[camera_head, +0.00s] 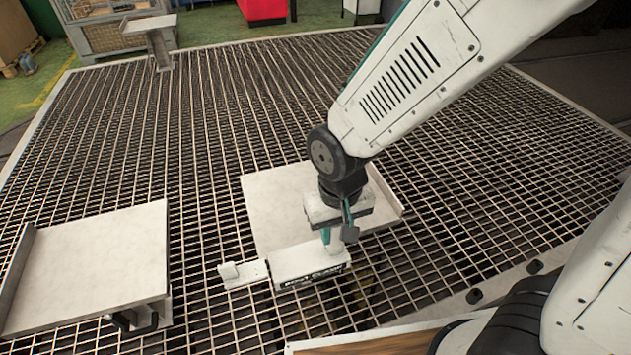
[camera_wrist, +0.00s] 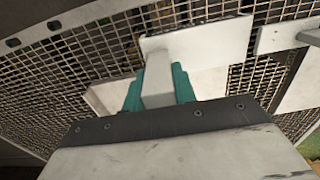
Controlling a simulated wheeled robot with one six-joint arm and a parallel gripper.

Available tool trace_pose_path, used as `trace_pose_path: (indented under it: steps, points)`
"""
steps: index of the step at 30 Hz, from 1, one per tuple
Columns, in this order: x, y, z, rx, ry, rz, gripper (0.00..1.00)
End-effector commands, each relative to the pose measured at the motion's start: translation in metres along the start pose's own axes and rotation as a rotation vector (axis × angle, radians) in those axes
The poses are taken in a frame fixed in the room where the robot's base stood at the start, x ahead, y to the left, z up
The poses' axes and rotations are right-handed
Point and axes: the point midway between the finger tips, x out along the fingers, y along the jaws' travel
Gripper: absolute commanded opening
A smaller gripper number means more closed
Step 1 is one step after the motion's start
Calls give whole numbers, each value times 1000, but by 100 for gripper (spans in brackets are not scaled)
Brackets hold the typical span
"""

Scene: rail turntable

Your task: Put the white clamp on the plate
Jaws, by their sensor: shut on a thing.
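The white clamp (camera_head: 308,263) is a long white block with dark lettering along its front side. My gripper (camera_head: 335,232) points down and is shut on it near its right end. In the wrist view the teal fingers of my gripper (camera_wrist: 158,78) grip a white upright part, and the clamp's broad body (camera_wrist: 205,42) shows beyond them. A pale plate (camera_head: 280,200) lies behind the clamp, and the clamp overlaps its near edge in the head view. The plate also shows behind the fingers in the wrist view (camera_wrist: 208,84). I cannot tell the height of the clamp above it.
A small white piece with a knob (camera_head: 245,274) is by the clamp's left end; I cannot tell if they are joined. Another pale plate (camera_head: 95,255) with a raised left edge stands at left. A small stand (camera_head: 158,38) is far back. Much of the grating is clear.

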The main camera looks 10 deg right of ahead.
Motion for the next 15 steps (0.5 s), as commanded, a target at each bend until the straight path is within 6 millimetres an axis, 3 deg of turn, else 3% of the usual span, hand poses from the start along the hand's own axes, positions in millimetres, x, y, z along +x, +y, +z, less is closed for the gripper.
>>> trace_pose_path:
  steps: [4,15]
  points:
    - [2,5,-22,2,1,0,0]
    - [11,29,-113,1,2,-1,0]
